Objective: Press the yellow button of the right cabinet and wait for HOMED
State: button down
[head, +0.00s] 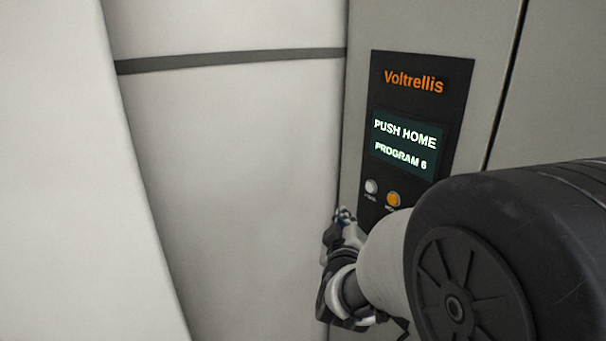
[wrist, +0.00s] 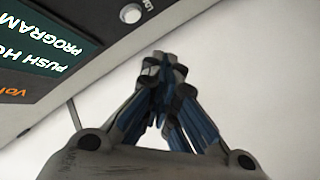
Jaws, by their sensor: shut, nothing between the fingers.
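The cabinet's dark control panel (head: 420,110) carries the name Voltrellis and a lit display (head: 403,145) that reads PUSH HOME, PROGRAM 6. The yellow button (head: 393,199) sits below the display, right of a white button (head: 371,186). My gripper (head: 343,215) is just left of the panel's lower part, apart from the yellow button in the picture. In the wrist view my gripper (wrist: 166,62) is shut and empty, its fingertips together. The white button (wrist: 131,13) and part of the display (wrist: 50,52) show there upside down. The yellow button is not in the wrist view.
A pale wall (head: 235,150) with a grey stripe (head: 230,60) fills the space left of the cabinet. A white surface (head: 60,180) stands at the far left. My own arm covers the lower right and hides the panel below the buttons.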

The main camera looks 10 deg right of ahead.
aim_at(393, 200)
jog(key=shift+w+d+r+h, duration=0.2)
jog(key=shift+d+r+h, duration=0.2)
jog(key=shift+d, duration=0.35)
jog(key=w+d, duration=0.3)
jog(key=d, duration=0.5)
jog(key=shift+d, duration=0.15)
dwell(1.2)
jog(key=shift+w+d+b, duration=0.15)
jog(key=shift+d+b, duration=0.25)
jog(key=shift+b, duration=0.05)
